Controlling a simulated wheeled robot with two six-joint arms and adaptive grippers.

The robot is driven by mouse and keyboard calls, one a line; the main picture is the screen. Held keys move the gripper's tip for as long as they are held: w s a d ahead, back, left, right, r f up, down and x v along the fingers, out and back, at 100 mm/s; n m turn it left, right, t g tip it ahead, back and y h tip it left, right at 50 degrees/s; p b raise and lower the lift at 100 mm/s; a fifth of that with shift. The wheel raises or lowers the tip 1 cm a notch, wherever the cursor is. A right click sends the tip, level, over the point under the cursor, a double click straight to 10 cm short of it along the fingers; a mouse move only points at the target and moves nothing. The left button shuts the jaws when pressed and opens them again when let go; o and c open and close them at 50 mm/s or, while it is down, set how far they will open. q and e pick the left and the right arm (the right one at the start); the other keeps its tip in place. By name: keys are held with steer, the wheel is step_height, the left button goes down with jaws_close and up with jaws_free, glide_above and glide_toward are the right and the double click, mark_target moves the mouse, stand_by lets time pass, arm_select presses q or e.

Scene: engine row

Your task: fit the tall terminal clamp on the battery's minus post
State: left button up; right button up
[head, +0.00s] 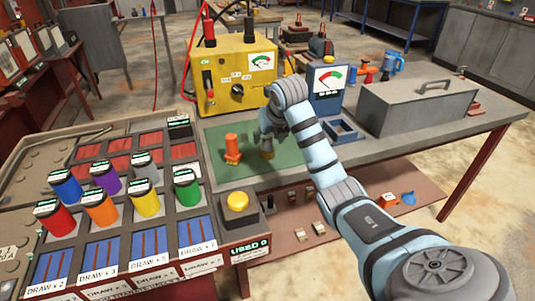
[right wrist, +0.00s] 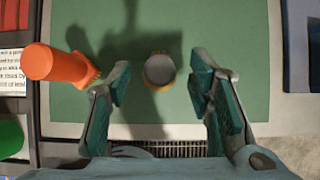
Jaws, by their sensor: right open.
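My right gripper (head: 270,132) hangs over the green mat (head: 215,172) on the bench. In the right wrist view it (right wrist: 161,78) is open, its two green-padded fingers apart. A small round piece with a grey top and yellowish rim (right wrist: 160,70) stands on the mat, in the gap between the fingertips in that picture; it is partly hidden in the head view (head: 267,153). An orange piece (head: 232,148) stands to its left, also in the wrist view (right wrist: 58,66). I cannot tell which piece is the tall terminal clamp, nor make out the battery's minus post. My left gripper is out of view.
A yellow meter box (head: 237,75) with cables stands behind the mat. A blue meter box (head: 327,88) and a grey lidded toolbox (head: 417,104) stand to the right. A tray with several coloured cylinders (head: 103,208) lies left. The front of the mat is clear.

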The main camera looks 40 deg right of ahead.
steer(key=shift+x, duration=0.85)
steer(key=shift+w+f, duration=0.2)
steer(key=shift+f, duration=0.15)
steer(key=shift+r, duration=0.1)
jaws_close()
step_height(320, 180, up, 12)
steer(key=p, duration=0.4)
step_height(320, 180, up, 8)
steer(key=p, duration=0.8)
glide_above(267, 136)
steer(key=shift+s, duration=0.1)
